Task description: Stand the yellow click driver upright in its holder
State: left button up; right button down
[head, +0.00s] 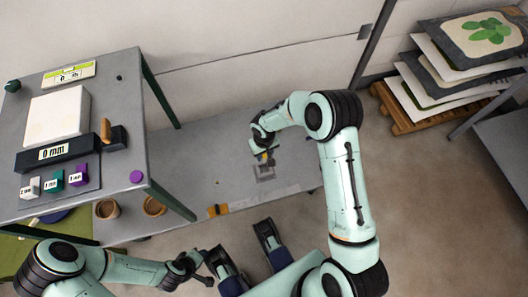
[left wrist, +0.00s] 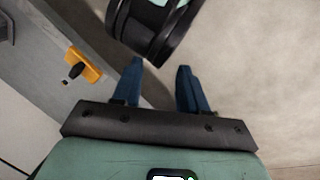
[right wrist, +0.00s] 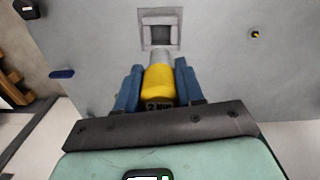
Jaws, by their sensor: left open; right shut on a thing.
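The yellow click driver (right wrist: 158,82) is held between the blue fingers of my right gripper (right wrist: 157,68), with a "2 mm" label near its back end. Its silver end points at the grey square holder (right wrist: 160,18) and overlaps the holder's near edge in the right wrist view; I cannot tell whether it has entered. In the head view the driver (head: 265,157) is small, just above the holder (head: 264,174) on the grey bench. My left gripper (left wrist: 160,68) is open and empty, away from the holder; it shows at the lower left in the head view (head: 207,268).
A raised grey shelf (head: 112,65) at left carries a white box (head: 56,116), a "0 mm" display and coloured blocks. An orange block (head: 217,210) sits on the bench's front edge. Two brown pots (head: 107,209) stand under the shelf.

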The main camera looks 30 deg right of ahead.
notch_tip(320, 180, down, 5)
jog(key=b, duration=0.3)
jog(key=shift+f, duration=0.1)
pick_arm(q)
jog(key=w+a+f+t, duration=0.1)
jog(key=w+a+f, duration=0.2)
jog(key=w+f, duration=0.1)
jog(key=shift+w+f+y, duration=0.15)
jog(key=shift+w+y, duration=0.15)
jog(key=shift+y, duration=0.1)
pick_arm(e)
jog(key=shift+f, duration=0.2)
pick_arm(q)
jog(key=shift+d+f+b, duration=0.1)
jog(key=shift+b, duration=0.2)
pick_arm(e)
jog(key=shift+f, duration=0.1)
pick_arm(q)
jog(key=shift+f, duration=0.15)
pick_arm(e)
jog(key=shift+f, duration=0.2)
pick_arm(q)
jog(key=shift+f, duration=0.1)
pick_arm(e)
jog(key=shift+f, duration=0.1)
pick_arm(q)
jog(key=shift+f+b, duration=0.4)
jog(key=shift+b, duration=0.15)
pick_arm(e)
jog(key=shift+f, duration=0.5)
